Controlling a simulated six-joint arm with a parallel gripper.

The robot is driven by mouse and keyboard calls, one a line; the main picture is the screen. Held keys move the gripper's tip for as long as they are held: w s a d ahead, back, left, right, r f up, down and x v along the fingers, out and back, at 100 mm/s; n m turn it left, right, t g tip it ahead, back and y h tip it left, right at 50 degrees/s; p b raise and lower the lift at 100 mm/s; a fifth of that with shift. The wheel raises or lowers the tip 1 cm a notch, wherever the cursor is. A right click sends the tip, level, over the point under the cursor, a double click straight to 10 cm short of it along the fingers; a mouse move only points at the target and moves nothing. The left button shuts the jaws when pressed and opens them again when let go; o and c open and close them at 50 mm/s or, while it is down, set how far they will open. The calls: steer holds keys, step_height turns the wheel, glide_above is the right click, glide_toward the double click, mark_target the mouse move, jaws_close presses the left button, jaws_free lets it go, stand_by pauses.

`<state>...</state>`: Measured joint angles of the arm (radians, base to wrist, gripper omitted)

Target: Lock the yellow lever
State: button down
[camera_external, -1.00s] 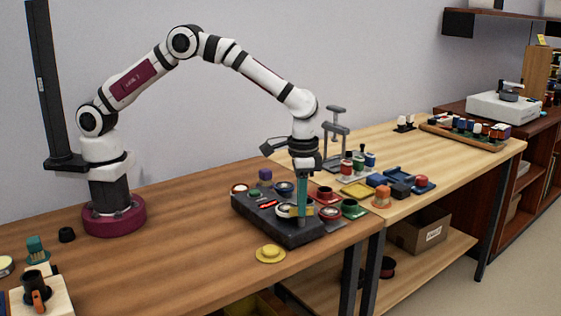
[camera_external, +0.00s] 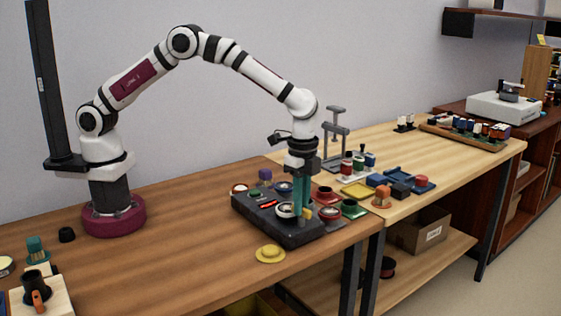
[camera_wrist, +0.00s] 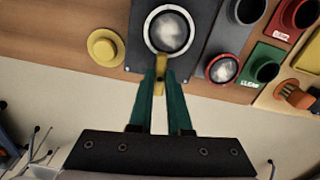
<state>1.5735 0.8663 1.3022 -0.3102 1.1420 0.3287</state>
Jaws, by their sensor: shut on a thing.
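The yellow lever (camera_wrist: 160,88) shows in the wrist view between my green fingers, just below a white-ringed round speaker (camera_wrist: 170,32) on a dark test box (camera_wrist: 207,22). My gripper (camera_wrist: 160,74) is shut on the lever, with a finger on each side of it. In the external view my gripper (camera_external: 301,218) points straight down at the front right part of the dark box (camera_external: 262,218). A bit of the yellow lever (camera_external: 308,214) shows beside the fingers there. The fingers hide part of the lever.
A yellow round part (camera_external: 270,254) lies on the table in front of the box. Red (camera_external: 325,194) and green (camera_external: 352,209) holders stand close on the right, with a yellow tray (camera_external: 358,190) behind. The wooden table left of the box is largely clear.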

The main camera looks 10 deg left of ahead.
steer(key=shift+d+m, duration=0.1)
steer(key=shift+m, duration=0.8)
steer(key=c, duration=0.9)
jaws_free()
steer(key=shift+o, duration=0.2)
step_height(320, 180, up, 16)
steer(key=shift+f, duration=0.1)
